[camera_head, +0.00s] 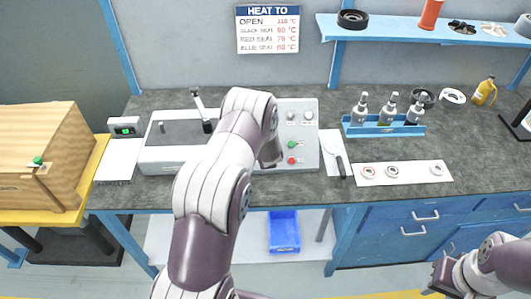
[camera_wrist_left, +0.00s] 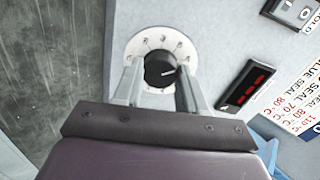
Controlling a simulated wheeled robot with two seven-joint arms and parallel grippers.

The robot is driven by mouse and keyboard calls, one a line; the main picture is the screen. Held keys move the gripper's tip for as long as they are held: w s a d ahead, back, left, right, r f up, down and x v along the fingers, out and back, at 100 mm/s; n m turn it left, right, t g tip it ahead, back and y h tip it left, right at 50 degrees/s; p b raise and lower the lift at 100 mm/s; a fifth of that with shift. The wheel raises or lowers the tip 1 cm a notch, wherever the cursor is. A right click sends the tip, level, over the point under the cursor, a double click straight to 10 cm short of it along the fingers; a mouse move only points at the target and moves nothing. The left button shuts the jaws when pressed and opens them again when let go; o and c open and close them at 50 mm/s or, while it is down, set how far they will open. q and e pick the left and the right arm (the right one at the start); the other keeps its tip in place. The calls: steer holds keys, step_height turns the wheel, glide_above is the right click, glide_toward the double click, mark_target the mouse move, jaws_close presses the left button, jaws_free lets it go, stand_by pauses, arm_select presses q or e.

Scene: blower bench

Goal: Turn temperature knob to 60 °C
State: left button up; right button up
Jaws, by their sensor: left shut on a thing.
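The temperature knob (camera_wrist_left: 160,70) is black with a white pointer line, on a round pale dial (camera_wrist_left: 158,45) with marks around it. In the left wrist view my left gripper (camera_wrist_left: 160,84) has one finger on each side of the knob and is shut on it. The pointer points to the right and slightly up; the dial marks are too small to read. In the head view my left gripper (camera_head: 270,158) is at the grey control panel (camera_head: 310,120), and my arm hides the knob. My right gripper (camera_head: 444,274) is at the bottom right, away from the bench things; its jaws are unclear.
A display with red digits (camera_wrist_left: 250,86), unreadable, is right of the dial. Green (camera_head: 292,144) and red (camera_head: 292,160) buttons are on the panel. A spatula-like tool (camera_head: 339,160), a blue bottle rack (camera_head: 384,128) and a white mat with rings (camera_head: 404,180) lie to the right.

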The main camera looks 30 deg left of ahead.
arm_select(q)
steer(key=n, duration=0.3)
steer(key=shift+f+n+b, duration=0.1)
steer(key=shift+n+b, duration=0.3)
steer(key=n+b, duration=0.2)
steer(key=n, duration=0.2)
steer(key=shift+n+h, duration=0.3)
steer(key=n+b, duration=0.3)
steer(key=n, duration=0.2)
steer(key=shift+s+f+t, duration=0.1)
steer(key=shift+f+t, duration=0.05)
steer(key=shift+t, duration=0.15)
steer(key=n+b, duration=0.2)
steer(key=n, duration=0.1)
steer(key=shift+n+b, duration=0.65)
steer(key=shift+n, duration=0.55)
steer(key=shift+r, duration=0.2)
steer(key=o, duration=1.1)
steer(key=shift+c, duration=0.2)
